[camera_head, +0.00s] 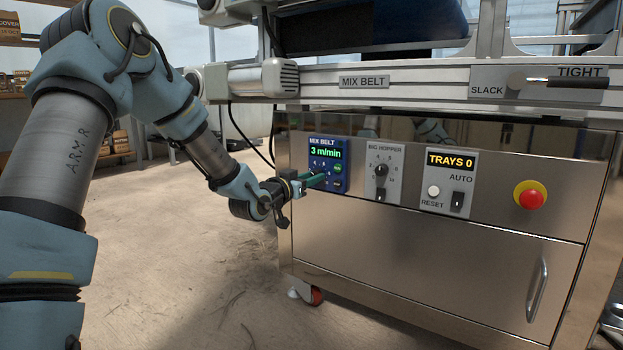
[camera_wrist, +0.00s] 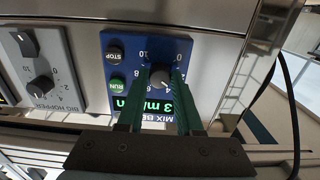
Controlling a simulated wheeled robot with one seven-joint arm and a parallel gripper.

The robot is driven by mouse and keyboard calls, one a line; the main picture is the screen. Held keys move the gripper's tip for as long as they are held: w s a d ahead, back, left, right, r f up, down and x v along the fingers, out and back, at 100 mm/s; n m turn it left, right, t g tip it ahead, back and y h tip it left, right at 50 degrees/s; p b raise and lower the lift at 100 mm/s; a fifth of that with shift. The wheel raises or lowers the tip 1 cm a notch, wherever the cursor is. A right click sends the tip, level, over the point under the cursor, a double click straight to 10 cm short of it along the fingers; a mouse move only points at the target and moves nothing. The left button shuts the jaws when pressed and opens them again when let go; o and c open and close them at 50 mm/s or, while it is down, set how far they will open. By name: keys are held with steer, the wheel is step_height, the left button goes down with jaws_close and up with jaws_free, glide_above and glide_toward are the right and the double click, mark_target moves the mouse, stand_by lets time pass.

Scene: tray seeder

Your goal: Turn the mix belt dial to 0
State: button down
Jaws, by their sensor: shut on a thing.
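The blue mix belt panel (camera_head: 341,154) is on the left of the steel cabinet front. Its display (camera_head: 326,154) reads 3 m/min. My gripper (camera_head: 322,178) reaches the panel from the left, and its green fingers cover the dial in the head view. In the wrist view, which shows the panel upside down, the dark mix belt dial (camera_wrist: 161,79) sits between the green fingertips (camera_wrist: 160,72). The fingers are shut on the dial. A white pointer mark shows on the dial near the 4, partly hard to read.
The RUN button (camera_wrist: 118,86) and STOP button (camera_wrist: 115,54) sit close beside the dial. The big hopper dial (camera_head: 381,171) is just to the right. Further right are the tray counter (camera_head: 450,159) and a red emergency button (camera_head: 531,196). The floor left of the cabinet is clear.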

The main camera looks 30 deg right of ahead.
steer(key=shift+p, duration=0.35)
steer(key=n+p, duration=0.2)
steer(key=p, duration=0.1)
steer(key=shift+r+n, duration=0.25)
steer(key=shift+n, duration=0.15)
steer(key=n+p, duration=0.4)
steer(key=p, duration=0.1)
steer(key=shift+n, duration=0.3)
steer(key=n+p, duration=0.7)
steer(key=n, duration=0.1)
steer(key=shift+f+n, duration=0.15)
steer(key=shift+n, duration=0.15)
steer(key=shift+f, duration=0.1)
steer(key=c, duration=0.6)
jaws_free()
steer(key=shift+o, duration=0.2)
steer(key=shift+s, duration=0.1)
